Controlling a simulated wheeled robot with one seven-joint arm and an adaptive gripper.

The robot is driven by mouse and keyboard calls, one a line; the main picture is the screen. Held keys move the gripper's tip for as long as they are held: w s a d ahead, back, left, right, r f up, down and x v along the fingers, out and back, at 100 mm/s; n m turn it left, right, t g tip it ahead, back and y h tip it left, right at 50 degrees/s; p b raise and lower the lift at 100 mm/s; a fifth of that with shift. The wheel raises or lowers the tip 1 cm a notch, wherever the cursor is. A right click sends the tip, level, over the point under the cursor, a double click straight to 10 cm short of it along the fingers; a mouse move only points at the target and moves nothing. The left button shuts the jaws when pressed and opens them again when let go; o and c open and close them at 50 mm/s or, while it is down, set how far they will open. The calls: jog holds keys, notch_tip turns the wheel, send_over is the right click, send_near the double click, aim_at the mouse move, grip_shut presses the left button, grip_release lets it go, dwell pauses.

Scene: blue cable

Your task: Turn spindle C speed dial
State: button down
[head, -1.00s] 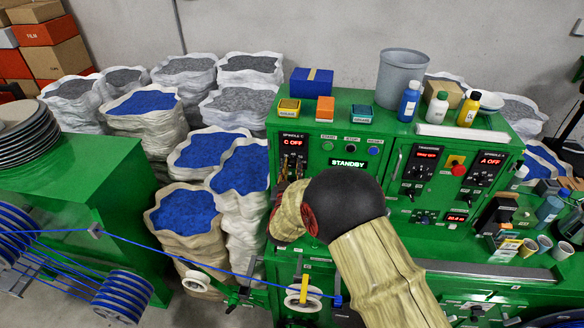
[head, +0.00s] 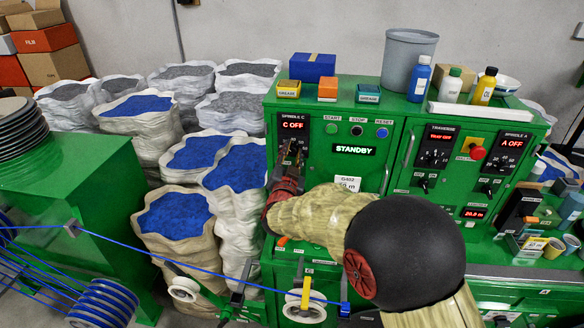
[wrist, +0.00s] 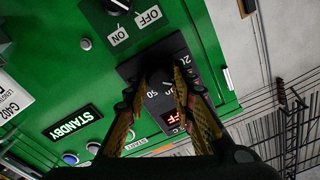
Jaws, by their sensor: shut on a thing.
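The spindle C panel (head: 288,128) is a black plate at the left of the green control cabinet, with a red display reading "C OFF". Its black speed dial (wrist: 160,78) shows in the wrist view, beside a printed scale. My gripper (wrist: 161,86) has its fingers on either side of the dial and is shut on it. In the head view my gripper (head: 293,152) is at the lower part of the panel, and it and my arm mostly hide the dial.
A green display (head: 354,149) reads "STANDBY", beside start, stop and reset buttons (head: 357,130). Below the dial an OFF/ON switch (wrist: 118,6) shows in the wrist view. Boxes, bottles and a grey bucket (head: 406,62) stand on top. A blue cable (head: 180,260) runs across the lower left.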

jog(key=m+b, duration=0.2)
jog(key=b, duration=0.1)
jog(key=m+b, duration=0.2)
jog(key=b, duration=0.2)
jog(key=shift+f+m, duration=0.4)
jog(key=m+b, duration=0.4)
jog(key=b, duration=0.3)
jog(key=shift+m+h, duration=0.3)
jog(key=shift+h, duration=0.1)
jog(key=m+b, duration=0.5)
jog(key=b, duration=0.1)
jog(key=shift+m, duration=0.3)
jog(key=m+b, duration=0.4)
jog(key=shift+h, duration=0.3)
jog(key=c, duration=1.5)
grip_release()
jog(key=shift+r, duration=0.2)
jog(key=shift+s, duration=0.1)
